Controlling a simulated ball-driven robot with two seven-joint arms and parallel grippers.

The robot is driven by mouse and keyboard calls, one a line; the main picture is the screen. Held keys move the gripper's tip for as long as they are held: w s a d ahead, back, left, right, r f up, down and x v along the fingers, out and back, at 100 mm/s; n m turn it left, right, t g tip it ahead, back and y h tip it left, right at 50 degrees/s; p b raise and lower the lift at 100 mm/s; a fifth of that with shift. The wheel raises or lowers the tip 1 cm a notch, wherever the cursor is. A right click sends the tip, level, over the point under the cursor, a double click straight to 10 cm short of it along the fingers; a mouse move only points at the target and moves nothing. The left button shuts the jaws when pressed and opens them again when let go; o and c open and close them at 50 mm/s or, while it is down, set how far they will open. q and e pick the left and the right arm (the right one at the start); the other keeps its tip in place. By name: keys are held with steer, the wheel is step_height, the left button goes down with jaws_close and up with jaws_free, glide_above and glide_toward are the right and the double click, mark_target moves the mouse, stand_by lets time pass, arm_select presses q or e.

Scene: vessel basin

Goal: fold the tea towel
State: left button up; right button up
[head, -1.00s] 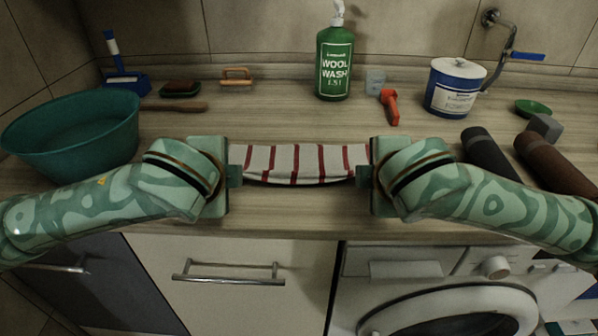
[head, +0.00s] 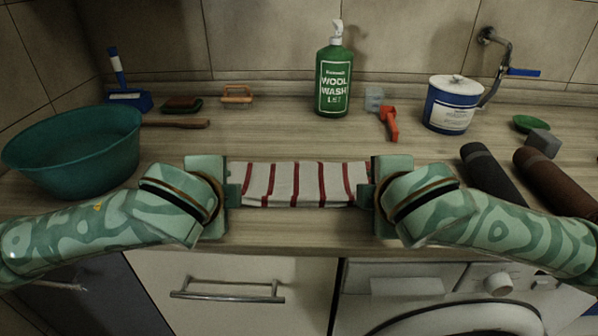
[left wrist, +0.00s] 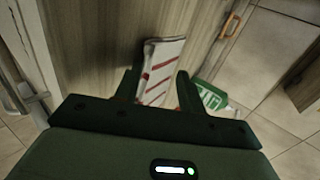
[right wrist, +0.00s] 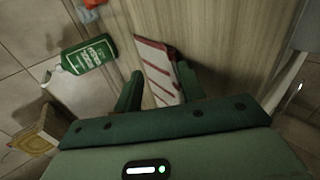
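The tea towel (head: 297,184), white with red stripes, lies as a narrow folded strip along the front part of the worktop, between my two grippers. My left gripper (head: 234,190) is at its left end and my right gripper (head: 366,190) at its right end. In the left wrist view the fingers stand apart, with the towel (left wrist: 163,68) showing between and beyond them. The right wrist view likewise shows parted fingers with the towel (right wrist: 157,68) between them. Whether any finger still touches the cloth is hard to tell.
A teal basin (head: 75,150) stands at left. Behind the towel are a brush (head: 178,123), a green wool wash bottle (head: 334,80), a red scoop (head: 389,122) and a blue-white tub (head: 453,103). Dark rolls (head: 490,172) lie at right. The worktop strip before the towel is clear.

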arm_select(q)
steer(key=s+r, duration=0.5)
steer(key=r, duration=0.3)
steer(key=shift+s+r, duration=0.15)
steer(key=shift+s, duration=0.25)
arm_select(e)
steer(key=s+r, duration=0.5)
steer(key=r, duration=0.3)
steer(key=shift+s+r, duration=0.15)
steer(key=shift+s, duration=0.25)
